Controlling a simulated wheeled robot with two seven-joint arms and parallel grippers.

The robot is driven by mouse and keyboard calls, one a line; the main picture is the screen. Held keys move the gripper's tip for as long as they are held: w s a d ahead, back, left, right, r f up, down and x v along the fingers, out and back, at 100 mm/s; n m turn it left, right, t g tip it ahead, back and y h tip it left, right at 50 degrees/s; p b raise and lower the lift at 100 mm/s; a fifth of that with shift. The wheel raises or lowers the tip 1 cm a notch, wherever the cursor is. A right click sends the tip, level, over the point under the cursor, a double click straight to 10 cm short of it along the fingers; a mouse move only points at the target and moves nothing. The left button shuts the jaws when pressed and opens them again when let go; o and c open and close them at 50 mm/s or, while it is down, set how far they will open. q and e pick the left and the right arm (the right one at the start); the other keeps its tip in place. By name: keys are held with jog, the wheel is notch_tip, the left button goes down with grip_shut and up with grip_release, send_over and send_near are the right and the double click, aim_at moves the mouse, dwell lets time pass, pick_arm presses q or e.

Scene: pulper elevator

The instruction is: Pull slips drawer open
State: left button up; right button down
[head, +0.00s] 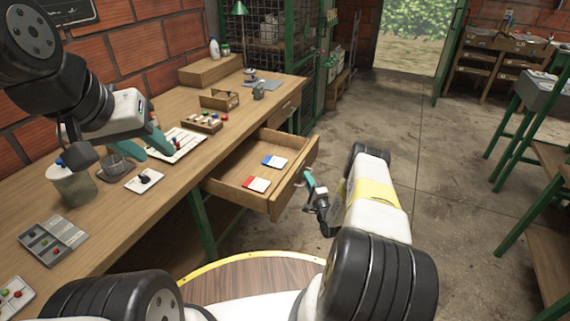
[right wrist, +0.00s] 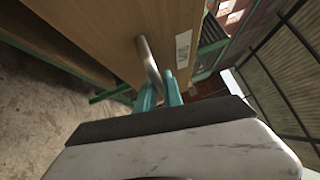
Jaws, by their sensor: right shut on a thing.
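The slips drawer (head: 238,188) is pulled out from the wooden bench. Inside it lie a red-and-white slip pad (head: 257,185) and a blue-and-white slip pad (head: 274,162), apart from each other. My right gripper (head: 309,181) is at the drawer front, and in the right wrist view its teal fingers (right wrist: 159,92) are shut on the metal handle (right wrist: 147,58). A white label (right wrist: 184,48) is on the drawer front. My left gripper (head: 148,146) hangs over the bench by a white sheet (head: 176,145); its two teal fingers look spread apart, with nothing clearly between them.
The bench top (head: 110,213) holds a glass bowl (head: 117,166), a jar (head: 73,186), a grey sorting tray (head: 53,241) and a wooden rack (head: 202,122). A second, closed drawer (head: 290,107) is farther along. Concrete floor (head: 420,150) is open to the right.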

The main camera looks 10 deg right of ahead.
jog(key=shift+s+d, duration=0.7)
jog(key=shift+d, duration=0.25)
jog(key=shift+s+d, duration=0.65)
jog(key=shift+d, duration=0.25)
jog(key=c, duration=1.8)
grip_release()
jog(key=s, duration=0.5)
jog(key=s+d+f, duration=0.1)
jog(key=s, duration=0.1)
jog(key=shift+s, duration=0.3)
jog(key=shift+s+f, duration=0.1)
